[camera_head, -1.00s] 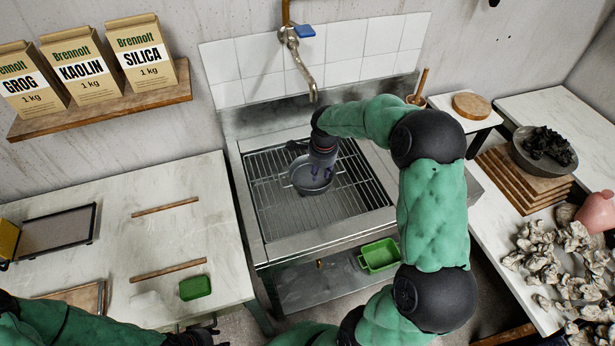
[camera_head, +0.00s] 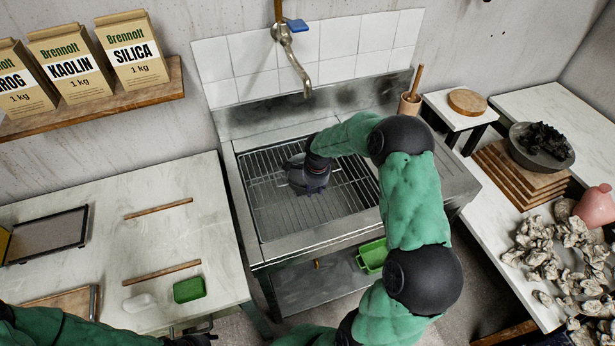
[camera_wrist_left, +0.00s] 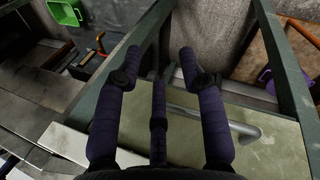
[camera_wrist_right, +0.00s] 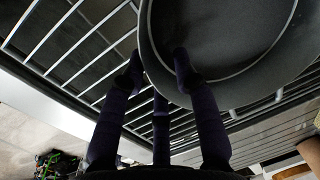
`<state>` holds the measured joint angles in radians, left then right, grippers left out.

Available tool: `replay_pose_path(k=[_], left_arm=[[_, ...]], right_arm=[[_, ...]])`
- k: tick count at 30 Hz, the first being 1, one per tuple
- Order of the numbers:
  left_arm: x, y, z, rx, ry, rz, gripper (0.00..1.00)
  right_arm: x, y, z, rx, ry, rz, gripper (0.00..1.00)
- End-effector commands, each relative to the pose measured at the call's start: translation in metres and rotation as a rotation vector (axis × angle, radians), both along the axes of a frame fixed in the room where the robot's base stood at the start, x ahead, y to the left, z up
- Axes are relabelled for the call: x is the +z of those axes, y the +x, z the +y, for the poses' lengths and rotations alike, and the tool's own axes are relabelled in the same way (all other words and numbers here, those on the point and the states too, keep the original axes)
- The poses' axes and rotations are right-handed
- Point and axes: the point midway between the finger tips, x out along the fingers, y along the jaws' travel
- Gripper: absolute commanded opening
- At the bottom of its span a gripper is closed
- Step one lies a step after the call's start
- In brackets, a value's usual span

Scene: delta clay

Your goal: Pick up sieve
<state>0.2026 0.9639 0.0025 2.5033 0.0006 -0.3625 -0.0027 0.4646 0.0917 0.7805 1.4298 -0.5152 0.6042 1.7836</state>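The sieve (camera_head: 294,172), a round grey metal vessel, is at the wire rack of the sink in the head view, partly hidden by my right gripper. In the right wrist view its dark round bowl (camera_wrist_right: 225,40) fills the upper right. My right gripper (camera_head: 310,186) is at its near right side. In the right wrist view my right fingers (camera_wrist_right: 158,65) stand apart at the rim, one outside the wall and one over the inside; contact is unclear. My left gripper (camera_wrist_left: 143,55) is open and empty, near the front edge of the left table.
The sink's wire rack (camera_head: 262,200) has free room around the sieve. A tap (camera_head: 296,65) hangs above the back of the sink. A green tub (camera_head: 372,255) is on the shelf below. A green box (camera_head: 189,290) and wooden sticks (camera_head: 162,266) lie on the left table.

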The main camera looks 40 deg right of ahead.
Motion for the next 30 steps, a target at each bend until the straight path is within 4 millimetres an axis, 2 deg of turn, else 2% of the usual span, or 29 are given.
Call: replay_pose_path(k=[6, 8, 9, 10, 23, 30], left_arm=[[0.0, 0.0, 0.0, 0.0, 0.0, 0.0, 0.4], [0.0, 0.0, 0.0, 0.0, 0.0, 0.0, 0.4], [0.0, 0.0, 0.0, 0.0, 0.0, 0.0, 0.4], [0.0, 0.0, 0.0, 0.0, 0.0, 0.0, 0.4], [0.001, 0.0, 0.0, 0.0, 0.0, 0.0, 0.4], [0.006, 0.0, 0.0, 0.0, 0.0, 0.0, 0.4]], right_arm=[[-0.001, 0.001, -0.001, -0.001, 0.0, -0.002, 0.3], [-0.001, 0.001, -0.001, -0.001, 0.0, -0.002, 0.16], [-0.001, 0.001, -0.001, -0.001, 0.0, -0.002, 0.05], [-0.001, 0.001, -0.001, -0.001, 0.0, -0.002, 0.0], [0.001, 0.001, -0.001, -0.001, -0.002, -0.004, 0.0], [0.021, 0.002, -0.002, 0.0, -0.004, -0.007, 0.0]])
